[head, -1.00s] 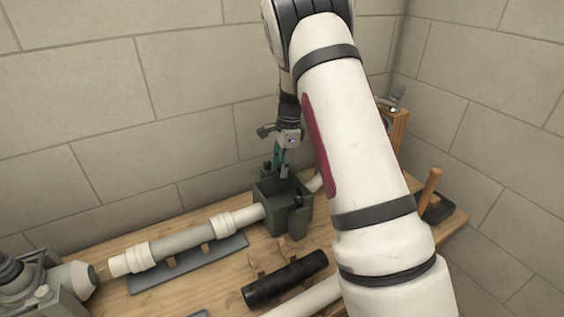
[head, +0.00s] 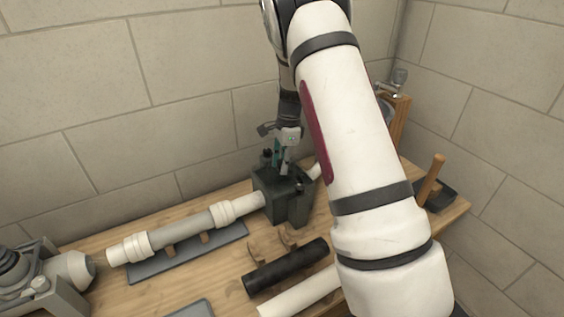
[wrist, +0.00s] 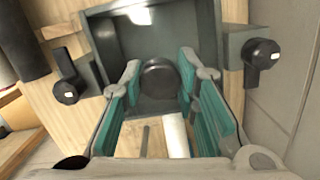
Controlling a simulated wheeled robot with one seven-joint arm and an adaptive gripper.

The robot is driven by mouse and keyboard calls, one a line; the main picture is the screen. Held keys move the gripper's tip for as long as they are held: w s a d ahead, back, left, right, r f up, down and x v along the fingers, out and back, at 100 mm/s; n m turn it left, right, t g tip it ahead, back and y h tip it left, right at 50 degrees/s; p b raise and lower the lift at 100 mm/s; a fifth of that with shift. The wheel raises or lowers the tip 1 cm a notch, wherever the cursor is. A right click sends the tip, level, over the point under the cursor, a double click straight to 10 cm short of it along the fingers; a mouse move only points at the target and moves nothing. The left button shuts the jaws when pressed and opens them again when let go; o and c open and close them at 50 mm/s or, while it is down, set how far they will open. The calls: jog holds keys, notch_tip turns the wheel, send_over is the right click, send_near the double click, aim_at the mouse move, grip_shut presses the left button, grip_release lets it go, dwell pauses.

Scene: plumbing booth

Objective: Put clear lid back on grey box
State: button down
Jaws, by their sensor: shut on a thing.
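The dark grey box (head: 268,203) stands on the wooden bench, with a white pipe running to its left side. My gripper (head: 283,171) points down at the top of the box. In the wrist view, my gripper (wrist: 165,80) has its teal-padded fingers on either side of a dark round knob (wrist: 158,77), which appears to belong to the clear lid. The lid's clear sheet and edges are hard to make out, so I cannot tell how it sits on the rim. The box wall (wrist: 110,42) and black side latches (wrist: 67,92) (wrist: 262,55) show around the fingers.
A pipe assembly (head: 180,229) lies left of the box over a grey tray (head: 160,275). A black cylinder (head: 285,267) and a white pipe (head: 300,291) lie in front. A wooden handle (head: 430,180) stands at right. Block walls close off the back and right.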

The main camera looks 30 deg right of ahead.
jog(key=shift+f, duration=0.45)
dwell(0.6)
jog(key=c, duration=1.2)
grip_release()
jog(key=shift+o, duration=0.2)
notch_tip(320, 180, up, 12)
jog(key=d, duration=0.1)
jog(key=shift+s+d, duration=0.15)
jog(key=shift+d, duration=0.05)
